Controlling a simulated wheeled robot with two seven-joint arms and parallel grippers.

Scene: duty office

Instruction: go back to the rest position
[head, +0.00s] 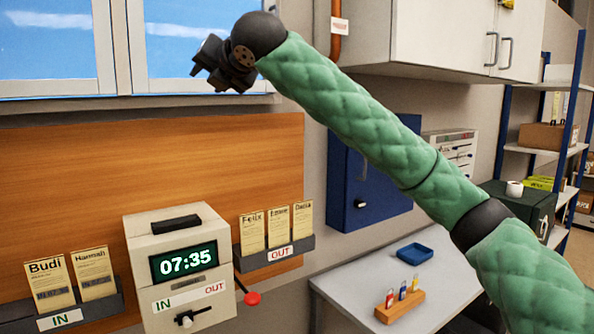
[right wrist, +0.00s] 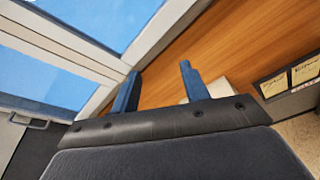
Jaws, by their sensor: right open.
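My right arm, in a green quilted sleeve, comes in from the lower right of the head view and reaches up to the left. My right gripper (head: 222,65) is raised in front of the window, well above the time clock (head: 180,262). In the right wrist view its two blue fingers (right wrist: 160,92) stand apart with nothing between them. The time clock shows 07:35 and has a red-knobbed lever at its right side. My left gripper is in neither view.
The IN rack (head: 68,317) and OUT rack (head: 280,254) hold name cards beside the clock. A table (head: 345,285) bears a blue tray (head: 414,252) and a wooden block (head: 400,306) with small coloured items. A blue wall cabinet (head: 365,185) and white cupboard (head: 440,40) stand behind my arm.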

